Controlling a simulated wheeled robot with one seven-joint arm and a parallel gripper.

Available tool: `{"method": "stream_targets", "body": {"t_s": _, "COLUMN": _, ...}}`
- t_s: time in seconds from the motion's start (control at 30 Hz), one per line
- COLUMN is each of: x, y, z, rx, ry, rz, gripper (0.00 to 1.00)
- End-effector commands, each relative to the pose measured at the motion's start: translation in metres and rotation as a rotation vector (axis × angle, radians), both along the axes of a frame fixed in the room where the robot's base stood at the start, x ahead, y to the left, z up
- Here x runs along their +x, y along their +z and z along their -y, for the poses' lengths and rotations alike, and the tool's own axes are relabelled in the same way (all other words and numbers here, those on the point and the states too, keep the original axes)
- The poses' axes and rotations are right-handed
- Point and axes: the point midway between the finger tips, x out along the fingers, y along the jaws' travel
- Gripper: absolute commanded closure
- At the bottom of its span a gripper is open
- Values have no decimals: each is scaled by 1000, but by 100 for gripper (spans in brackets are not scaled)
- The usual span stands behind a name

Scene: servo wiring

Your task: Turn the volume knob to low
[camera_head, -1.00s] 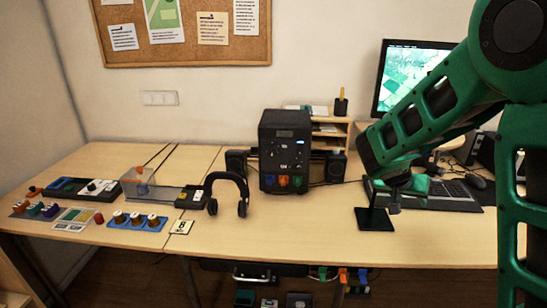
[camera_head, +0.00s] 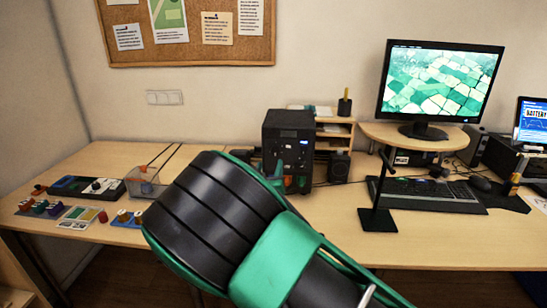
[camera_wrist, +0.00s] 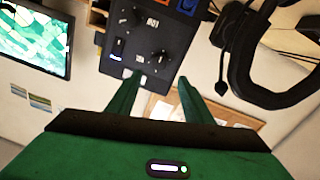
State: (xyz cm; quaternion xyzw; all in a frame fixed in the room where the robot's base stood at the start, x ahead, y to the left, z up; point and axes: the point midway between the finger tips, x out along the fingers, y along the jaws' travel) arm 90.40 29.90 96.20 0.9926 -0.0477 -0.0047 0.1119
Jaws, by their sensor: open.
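A black control box (camera_head: 288,120) stands at the back of the table in the head view, its lower front partly hidden by my arm. Its panel (camera_wrist: 155,38) fills the upper middle of the wrist view, upside down. Two dark knobs show on it: one near the panel's middle (camera_wrist: 160,57) and one farther up at the left (camera_wrist: 130,18). I cannot read which is the volume knob, nor where either points. My gripper (camera_wrist: 158,80) is open, its green fingers apart and empty, pointing at the panel. No contact with a knob is visible.
Black headphones (camera_wrist: 285,97) stand close beside the box in the wrist view; my arm hides them in the head view. A speaker (camera_head: 338,167) stands right of the box. A monitor (camera_head: 440,85) and keyboard (camera_head: 440,195) are farther right. Servo parts lie at the left.

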Motion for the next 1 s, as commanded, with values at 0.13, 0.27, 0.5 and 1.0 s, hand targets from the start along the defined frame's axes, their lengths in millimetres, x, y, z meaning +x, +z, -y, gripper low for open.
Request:
{"method": "stream_targets", "body": {"t_s": 0.13, "x": 25, "y": 0, "z": 4, "rx": 1, "ry": -3, "rz": 1, "gripper": 53}}
{"method": "stream_targets", "body": {"t_s": 0.27, "x": 49, "y": 1, "z": 7, "rx": 1, "ry": -4, "rz": 2, "gripper": 53}}
{"method": "stream_targets", "body": {"t_s": 0.5, "x": 82, "y": 0, "z": 11, "rx": 1, "ry": -4, "rz": -1, "gripper": 53}}
{"method": "stream_targets", "body": {"t_s": 1.0, "x": 95, "y": 0, "z": 12, "rx": 0, "ry": -4, "rz": -2, "gripper": 58}}
